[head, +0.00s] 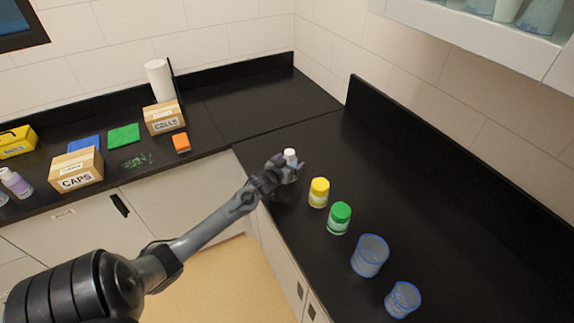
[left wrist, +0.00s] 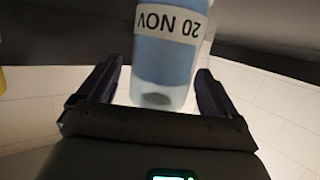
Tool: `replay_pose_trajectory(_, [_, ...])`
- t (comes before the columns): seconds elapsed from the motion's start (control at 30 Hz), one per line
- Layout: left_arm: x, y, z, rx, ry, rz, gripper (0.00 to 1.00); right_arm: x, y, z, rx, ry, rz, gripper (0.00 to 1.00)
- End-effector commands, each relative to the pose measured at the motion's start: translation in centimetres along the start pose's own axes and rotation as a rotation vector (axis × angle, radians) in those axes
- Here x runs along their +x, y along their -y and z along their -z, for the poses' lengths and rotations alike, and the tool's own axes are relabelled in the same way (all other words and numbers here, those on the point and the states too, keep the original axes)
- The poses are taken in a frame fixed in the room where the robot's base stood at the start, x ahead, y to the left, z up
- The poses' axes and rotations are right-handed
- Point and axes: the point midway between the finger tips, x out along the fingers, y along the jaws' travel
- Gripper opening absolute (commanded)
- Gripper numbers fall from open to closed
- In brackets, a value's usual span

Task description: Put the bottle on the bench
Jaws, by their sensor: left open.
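The bottle shows its white cap in the head view (head: 290,153), at the near edge of the right-hand black bench (head: 310,135). My left gripper (head: 287,170) surrounds it and hides most of its body. In the left wrist view the bottle (left wrist: 168,60) is blue with a white label reading "20 NOV", upside down in the picture. It stands between the two fingers of my left gripper (left wrist: 158,82), which are open with a gap on each side. Whether its base touches the bench is hidden. My right gripper is not in view.
A yellow-capped jar (head: 319,192), a green-capped jar (head: 339,218) and two clear blue-rimmed cups (head: 369,256) (head: 402,299) line the bench to the right. The left bench holds a CAPS box (head: 76,172), another box (head: 163,118) and a paper roll (head: 158,80). The corner is clear.

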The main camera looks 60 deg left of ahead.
Motion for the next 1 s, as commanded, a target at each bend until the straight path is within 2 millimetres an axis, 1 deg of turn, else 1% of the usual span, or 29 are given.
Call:
replay_pose_trajectory(0.07, [-0.1,0.0,0.3,0.001,-0.001,0.000,0.92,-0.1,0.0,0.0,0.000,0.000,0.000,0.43])
replay_pose_trajectory(0.13, [-0.7,0.0,0.1,0.001,0.001,-0.001,0.92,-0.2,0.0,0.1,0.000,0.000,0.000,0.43])
replay_pose_trajectory(0.27, [-2.2,0.0,0.1,0.000,0.001,-0.001,0.92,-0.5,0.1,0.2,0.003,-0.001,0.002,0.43])
replay_pose_trajectory(0.6, [-8.4,0.0,0.1,0.000,0.002,0.000,0.92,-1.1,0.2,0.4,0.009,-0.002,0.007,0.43])
replay_pose_trajectory(0.7, [-9.8,0.0,0.1,0.000,0.001,-0.001,0.92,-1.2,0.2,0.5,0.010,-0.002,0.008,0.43])
replay_pose_trajectory(0.83, [-11.2,0.0,0.1,0.000,0.002,-0.001,0.92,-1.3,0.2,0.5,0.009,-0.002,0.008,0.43])
replay_pose_trajectory(0.93, [-12.2,-0.9,-0.6,0.010,0.029,-0.008,0.92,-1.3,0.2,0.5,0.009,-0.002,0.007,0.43])
replay_pose_trajectory(0.97, [-12.7,-1.5,-1.1,0.018,0.047,-0.013,0.92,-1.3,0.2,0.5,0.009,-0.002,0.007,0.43])
replay_pose_trajectory(1.0, [-13.4,-2.5,-1.9,0.030,0.080,-0.022,0.92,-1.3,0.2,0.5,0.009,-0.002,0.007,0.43])
